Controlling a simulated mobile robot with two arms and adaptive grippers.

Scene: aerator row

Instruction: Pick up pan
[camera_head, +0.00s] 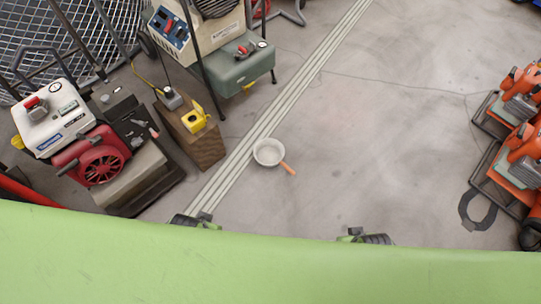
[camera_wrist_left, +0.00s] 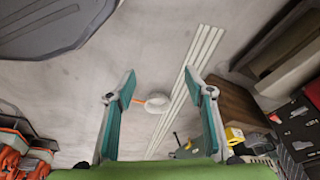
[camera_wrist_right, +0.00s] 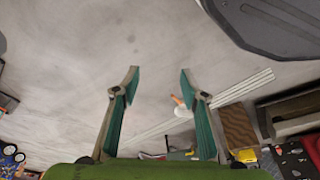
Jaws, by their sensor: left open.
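The pan (camera_head: 267,153) is small, round and pale, with an orange handle (camera_head: 288,168) pointing down and right in the head view. It lies on the grey floor at the edge of pale parallel strips. In the left wrist view the pan (camera_wrist_left: 158,103) shows small and distant between the fingers of my left gripper (camera_wrist_left: 160,76), which is open and empty. In the right wrist view the pan (camera_wrist_right: 183,112) is partly hidden behind a finger of my right gripper (camera_wrist_right: 158,72), which is open and empty. Neither gripper touches the pan.
A wooden block (camera_head: 197,145) with a yellow item (camera_head: 194,119) on it stands left of the pan. A red and white engine machine (camera_head: 90,145) is farther left, a green-grey tank machine (camera_head: 236,68) behind. Orange machines (camera_head: 520,150) line the right. The floor between is clear.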

